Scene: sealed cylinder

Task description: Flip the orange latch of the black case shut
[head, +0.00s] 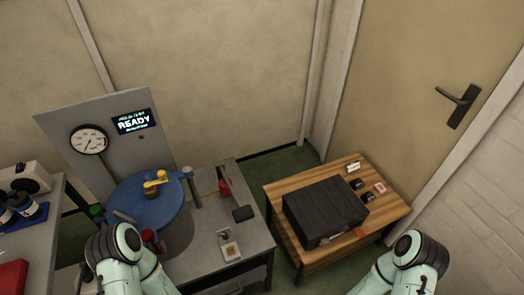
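The black case (325,208) lies on a low wooden table at the right, and its lid looks down. A small orange part, likely the latch (360,232), shows at the case's near right edge. It is too small to tell whether it is flipped up or down. Parts of my two arms rise from the bottom edge, the left one in front of the grey bench and the right one to the right of the wooden table. No fingers of either gripper show, and neither arm is seen touching the case.
The wooden table (284,222) also carries small dark items and cards behind the case. A grey bench (255,247) to its left holds a blue-lidded cylinder (140,202), a gauge panel reading READY and small objects. A door (420,70) stands behind. Green floor shows between bench and table.

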